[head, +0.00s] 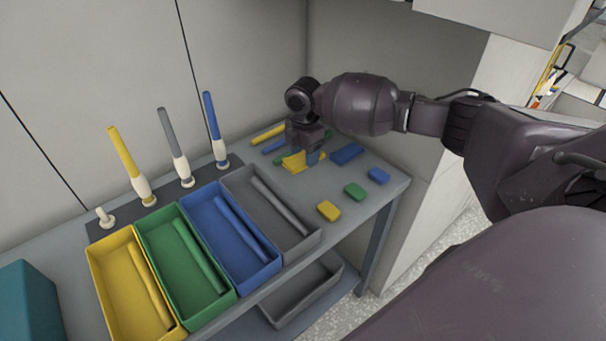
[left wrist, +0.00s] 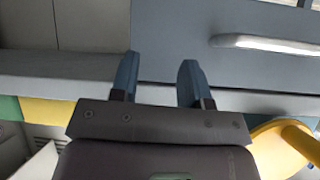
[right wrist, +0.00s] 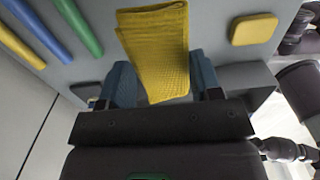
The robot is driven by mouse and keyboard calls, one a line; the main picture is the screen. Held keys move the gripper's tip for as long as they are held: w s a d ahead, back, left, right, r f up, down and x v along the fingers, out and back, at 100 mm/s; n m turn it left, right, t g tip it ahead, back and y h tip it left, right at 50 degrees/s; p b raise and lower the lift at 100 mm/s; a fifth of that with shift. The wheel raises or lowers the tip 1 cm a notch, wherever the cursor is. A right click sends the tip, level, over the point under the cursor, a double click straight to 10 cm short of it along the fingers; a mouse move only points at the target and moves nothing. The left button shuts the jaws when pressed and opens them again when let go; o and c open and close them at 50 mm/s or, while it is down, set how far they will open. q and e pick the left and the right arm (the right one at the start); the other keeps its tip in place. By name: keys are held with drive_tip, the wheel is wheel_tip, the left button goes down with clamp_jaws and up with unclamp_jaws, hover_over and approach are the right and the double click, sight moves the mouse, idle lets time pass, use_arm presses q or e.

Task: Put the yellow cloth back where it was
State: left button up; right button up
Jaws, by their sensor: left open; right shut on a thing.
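The yellow cloth (head: 293,162) is at the far right part of the grey table. My right gripper (head: 308,155) is over it, pointing down. In the right wrist view the folded cloth (right wrist: 155,40) passes between the two blue fingers of the gripper (right wrist: 162,80), which is shut on it. I cannot tell whether the cloth touches the tabletop. My left gripper (left wrist: 157,78) is open and empty in the left wrist view, and it is outside the head view.
A blue cloth (head: 347,153) and blue, green and yellow (head: 328,210) sponges lie right of the gripper. Yellow (head: 268,133), blue and green rods lie beside it.

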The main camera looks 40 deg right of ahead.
sight(304, 180)
wheel_tip(304, 180, down, 8)
drive_tip(key=shift+r+b, duration=0.2)
drive_tip(key=shift+b, duration=0.3)
drive_tip(key=o, duration=0.8)
drive_tip(key=shift+r, duration=0.1)
wheel_tip(304, 180, up, 12)
drive_tip(key=shift+f+p, duration=0.1)
drive_tip(key=shift+p, duration=0.8)
